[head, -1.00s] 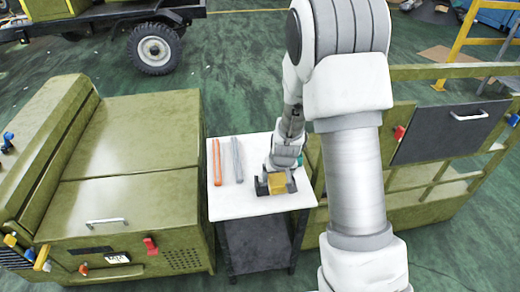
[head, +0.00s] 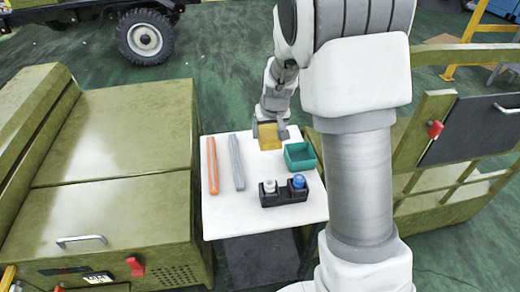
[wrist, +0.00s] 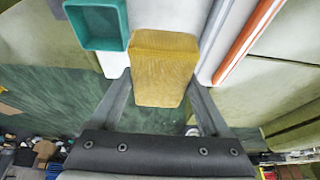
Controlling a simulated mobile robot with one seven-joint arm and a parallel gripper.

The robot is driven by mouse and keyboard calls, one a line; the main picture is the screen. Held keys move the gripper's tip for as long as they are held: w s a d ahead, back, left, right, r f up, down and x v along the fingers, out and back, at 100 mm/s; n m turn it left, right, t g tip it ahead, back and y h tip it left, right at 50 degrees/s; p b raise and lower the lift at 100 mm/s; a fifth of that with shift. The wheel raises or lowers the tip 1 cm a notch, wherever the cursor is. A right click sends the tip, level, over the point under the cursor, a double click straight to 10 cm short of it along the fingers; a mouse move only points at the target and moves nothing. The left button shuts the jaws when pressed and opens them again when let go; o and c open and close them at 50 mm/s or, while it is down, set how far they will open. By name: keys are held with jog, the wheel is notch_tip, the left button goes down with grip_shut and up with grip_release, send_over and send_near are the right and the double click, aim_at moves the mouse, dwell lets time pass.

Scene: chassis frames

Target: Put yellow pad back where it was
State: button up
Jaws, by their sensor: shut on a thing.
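The yellow pad (head: 267,136) is a block-shaped, mustard-coloured piece near the far edge of the white table (head: 225,218). My gripper (head: 269,130) is shut on it, one finger on either side. In the wrist view the yellow pad (wrist: 163,68) sits between the two grey fingers of my gripper (wrist: 160,100). The head view does not clearly show whether its underside touches the tabletop.
A teal open bin (head: 300,155) stands right of the pad. A black holder (head: 285,197) with a white-topped and a blue-topped item is nearer. Orange (head: 212,165) and grey (head: 237,162) bars lie left. The tabletop's front left is clear.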

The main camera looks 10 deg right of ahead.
jog(key=shift+w+f+b, duration=0.1)
jog(key=shift+f+b, duration=0.35)
jog(key=shift+f, duration=0.5)
jog(key=shift+w+f, duration=0.2)
jog(key=shift+w, duration=0.05)
jog(key=w+f, duration=0.2)
jog(key=w, duration=0.1)
jog(key=w+f+b, duration=0.1)
jog(key=w+f, duration=0.1)
jog(key=w, duration=0.2)
jog(key=w+f+b, duration=0.1)
jog(key=w+f, duration=0.1)
jog(key=w, duration=0.2)
jog(key=shift+d+f, duration=0.15)
jog(key=shift+f, duration=0.15)
jog(key=shift+f+b, duration=0.7)
jog(key=shift+f, duration=1.25)
jog(key=shift+f, duration=0.15)
jog(key=o, duration=1.2)
jog(key=shift+c, duration=0.2)
